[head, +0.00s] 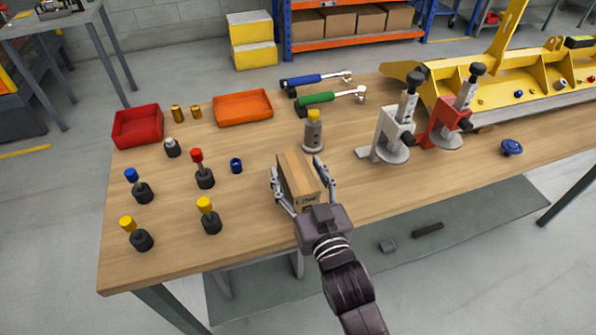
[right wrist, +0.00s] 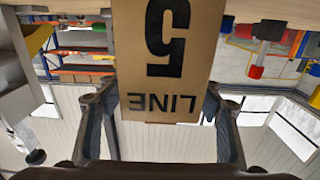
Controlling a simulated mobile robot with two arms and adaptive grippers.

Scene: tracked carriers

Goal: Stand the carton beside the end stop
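The carton (head: 297,176) is a brown box with a tape strip on top, near the middle of the bench; its end marked "LINE" faces me. In the right wrist view the carton (right wrist: 165,60) fills the upper middle, with "LINE 5" upside down. My right gripper (head: 299,172) has one finger on each side of the carton; the views do not settle whether the fingers press on it. Whether its base touches the bench is unclear. A grey post with a yellow top (head: 313,132) stands just behind the carton; I cannot tell which thing is the end stop. My left gripper is not in view.
A grey clamp (head: 394,135) and a red clamp (head: 447,122) stand right of the carton. Several colour-topped knobs (head: 204,172) stand to its left. Red (head: 138,139) and orange (head: 243,122) trays lie behind. The bench (head: 262,245) is clear at the front.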

